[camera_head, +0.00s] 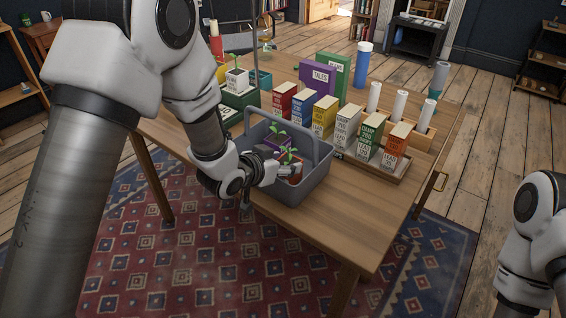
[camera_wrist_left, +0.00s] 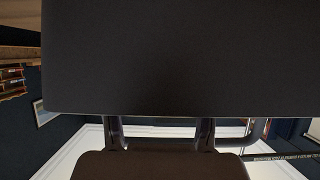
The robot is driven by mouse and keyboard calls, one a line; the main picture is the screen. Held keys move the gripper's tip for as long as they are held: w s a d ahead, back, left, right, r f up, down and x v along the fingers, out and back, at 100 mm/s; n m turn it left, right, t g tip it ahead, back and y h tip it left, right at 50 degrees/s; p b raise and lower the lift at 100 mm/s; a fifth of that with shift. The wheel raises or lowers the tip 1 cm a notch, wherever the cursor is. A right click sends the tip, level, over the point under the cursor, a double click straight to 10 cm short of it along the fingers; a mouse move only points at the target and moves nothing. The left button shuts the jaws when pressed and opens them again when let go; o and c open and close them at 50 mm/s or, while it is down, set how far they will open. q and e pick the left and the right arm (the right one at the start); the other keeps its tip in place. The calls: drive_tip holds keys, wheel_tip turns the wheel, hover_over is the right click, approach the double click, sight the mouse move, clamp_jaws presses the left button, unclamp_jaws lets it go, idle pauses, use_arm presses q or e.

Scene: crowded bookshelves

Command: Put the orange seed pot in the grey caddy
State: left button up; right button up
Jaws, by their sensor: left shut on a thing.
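The grey caddy (camera_head: 308,192) stands on the near part of the wooden table, with its handle arched up. The orange seed pot (camera_head: 295,179) with a green seedling is inside the caddy's rim, at its near side, partly hidden by my gripper. My left gripper (camera_head: 287,173) reaches over the caddy's left wall and is shut on the orange pot. Whether the pot touches the caddy floor is hidden. A purple pot (camera_head: 277,141) with a seedling is also in the caddy, behind the orange one. The left wrist view shows mostly dark surfaces. My right gripper is out of view.
A row of coloured seed boxes (camera_head: 323,117) stands close behind and right of the caddy. A white pot (camera_head: 237,79) with a seedling sits on a green box behind left. White rolls stand in a wooden holder (camera_head: 420,136). The table's front right (camera_head: 350,220) is clear.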

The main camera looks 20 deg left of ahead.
use_arm(q)
drive_tip(key=shift+s, duration=0.1)
drive_tip(key=o, duration=1.3)
drive_tip(key=shift+f, duration=0.1)
drive_tip(key=shift+r, duration=0.2)
drive_tip(key=v, duration=1.2)
drive_tip(key=s+a+f+n+g+y, duration=0.1)
drive_tip(key=s+f+g, duration=0.25)
drive_tip(key=f, duration=0.55)
drive_tip(key=s+a+f+n+g+y, duration=0.15)
drive_tip(key=s+f, duration=0.25)
drive_tip(key=f, duration=0.6)
drive_tip(key=s+a+f+n+g+y, duration=0.1)
drive_tip(key=s+f+g, duration=0.5)
drive_tip(key=s+f, duration=0.8)
drive_tip(key=s+n, duration=0.1)
drive_tip(key=s, duration=0.3)
drive_tip(key=shift+f+y+p, duration=0.3)
drive_tip(key=shift+y+p, duration=0.05)
drive_tip(key=shift+p, duration=0.05)
